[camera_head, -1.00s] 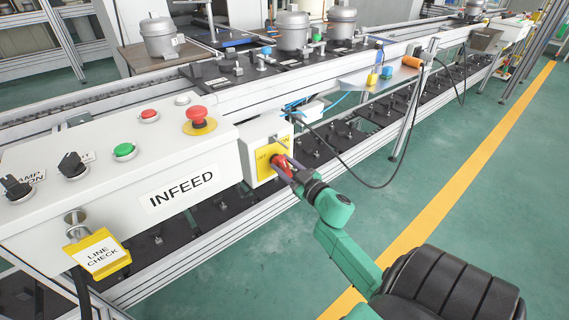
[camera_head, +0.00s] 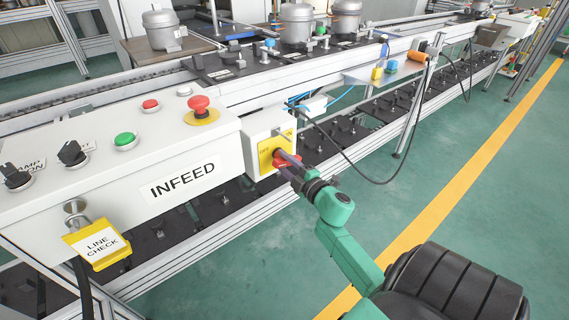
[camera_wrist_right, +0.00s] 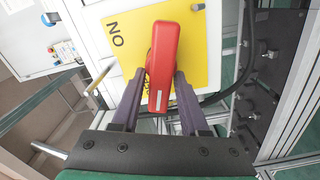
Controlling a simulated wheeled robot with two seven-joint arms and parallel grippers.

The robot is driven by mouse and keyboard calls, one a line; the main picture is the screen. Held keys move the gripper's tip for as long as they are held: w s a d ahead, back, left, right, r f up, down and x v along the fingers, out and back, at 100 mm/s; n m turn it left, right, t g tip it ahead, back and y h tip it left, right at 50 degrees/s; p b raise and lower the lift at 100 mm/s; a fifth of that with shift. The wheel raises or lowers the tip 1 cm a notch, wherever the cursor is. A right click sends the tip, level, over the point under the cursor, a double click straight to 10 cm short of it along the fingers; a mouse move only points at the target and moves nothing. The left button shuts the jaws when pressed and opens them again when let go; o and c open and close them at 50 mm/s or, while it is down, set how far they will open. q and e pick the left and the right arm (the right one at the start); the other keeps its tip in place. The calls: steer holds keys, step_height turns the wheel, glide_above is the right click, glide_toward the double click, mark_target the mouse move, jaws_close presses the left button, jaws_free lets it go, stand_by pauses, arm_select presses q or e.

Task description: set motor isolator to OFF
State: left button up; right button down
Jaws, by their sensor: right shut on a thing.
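The motor isolator is a red rotary handle (camera_head: 287,159) on a yellow plate (camera_head: 265,161), fixed to the front of a white box (camera_head: 258,128) beside the INFEED panel. My right gripper (camera_head: 290,162) reaches it from the front right, its fingers at the handle. In the right wrist view the red handle (camera_wrist_right: 163,60) stands nearly upright, slightly tilted, between the two dark fingers (camera_wrist_right: 158,88), which are shut on it. The letters ON show on the plate's upper left there. Other lettering is partly hidden by the handle and fingers. My left gripper is not in view.
The INFEED panel (camera_head: 130,165) carries a red emergency button (camera_head: 200,106), a green button (camera_head: 125,140), black selector switches and a yellow LINE CHECK tag (camera_head: 96,244). A black cable (camera_head: 375,182) hangs right of the isolator. Green floor (camera_head: 440,205) in front is open.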

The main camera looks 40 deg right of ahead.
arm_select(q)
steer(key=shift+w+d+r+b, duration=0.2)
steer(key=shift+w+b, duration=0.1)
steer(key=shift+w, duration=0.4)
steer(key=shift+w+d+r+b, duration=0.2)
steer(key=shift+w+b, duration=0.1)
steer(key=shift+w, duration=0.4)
arm_select(e)
steer(key=shift+f+n, duration=0.2)
steer(key=shift+n, duration=0.7)
steer(key=shift+f+n, duration=0.15)
steer(key=shift+n, duration=0.75)
steer(key=c, duration=0.6)
jaws_free()
steer(key=shift+c, duration=0.2)
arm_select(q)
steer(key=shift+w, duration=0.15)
arm_select(e)
steer(key=s, duration=1.4)
steer(key=shift+s+a, duration=0.2)
steer(key=shift+s, duration=0.1)
